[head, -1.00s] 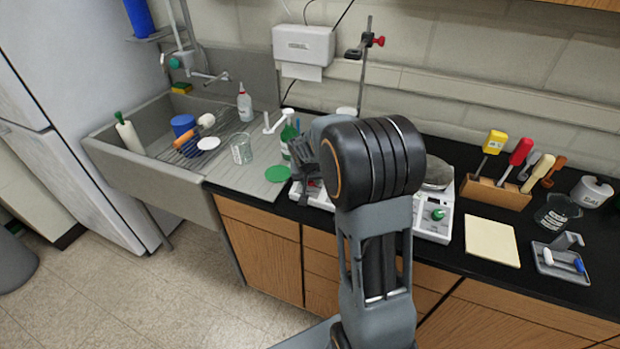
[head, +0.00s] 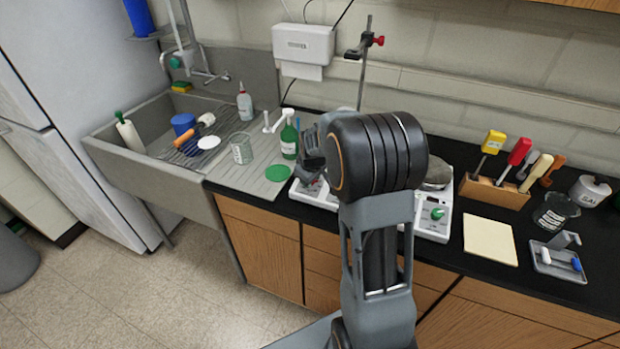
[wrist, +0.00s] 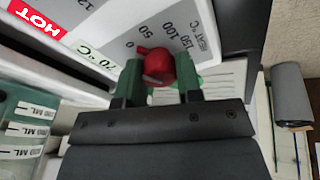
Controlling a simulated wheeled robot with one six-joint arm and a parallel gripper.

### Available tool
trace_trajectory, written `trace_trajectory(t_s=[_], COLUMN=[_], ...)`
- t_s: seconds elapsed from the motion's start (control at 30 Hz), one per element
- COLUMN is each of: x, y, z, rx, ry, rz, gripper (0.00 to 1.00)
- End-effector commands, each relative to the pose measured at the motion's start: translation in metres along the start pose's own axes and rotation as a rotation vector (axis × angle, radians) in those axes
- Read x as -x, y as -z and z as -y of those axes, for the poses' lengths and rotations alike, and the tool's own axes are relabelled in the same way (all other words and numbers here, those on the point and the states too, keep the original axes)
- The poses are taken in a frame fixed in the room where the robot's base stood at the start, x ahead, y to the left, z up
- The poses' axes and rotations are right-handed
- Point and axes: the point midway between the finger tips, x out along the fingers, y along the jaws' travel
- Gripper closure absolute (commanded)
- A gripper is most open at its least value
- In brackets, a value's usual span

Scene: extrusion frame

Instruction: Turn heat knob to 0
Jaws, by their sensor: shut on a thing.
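The red heat knob (wrist: 158,66) shows in the wrist view on a white panel (wrist: 125,30) with a printed HEAT °C scale. The numbers 50, 100 and 150 are readable around it. A small nub sticks out on the knob's upper left, on the side of the 50; the exact setting cannot be read. My gripper (wrist: 160,72) has its green fingers on both sides of the knob and is shut on it. In the head view my gripper (head: 312,158) is over the left white hotplate (head: 302,193), mostly hidden by my arm, and the red knob is hardly visible.
A second white device (head: 432,225) with a green knob stands right of my arm. A green bottle (head: 289,140) and a green disc (head: 278,173) are close left of my gripper. A tool block (head: 495,190) and a cream pad (head: 490,240) are further right.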

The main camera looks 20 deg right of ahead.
Motion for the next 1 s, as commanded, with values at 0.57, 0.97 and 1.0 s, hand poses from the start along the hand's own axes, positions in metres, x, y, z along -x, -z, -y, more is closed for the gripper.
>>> trace_trajectory(t_s=[0.57, 0.97, 1.0], x=[0.0007, 0.0005, 0.0005], y=[0.0009, 0.0006, 0.0005], z=[-0.0003, -0.0003, -0.0003], rx=[0.098, 0.096, 0.096], ry=[0.017, 0.017, 0.017], rz=[-0.002, -0.001, -0.001], gripper=[0.91, 0.51, 0.47])
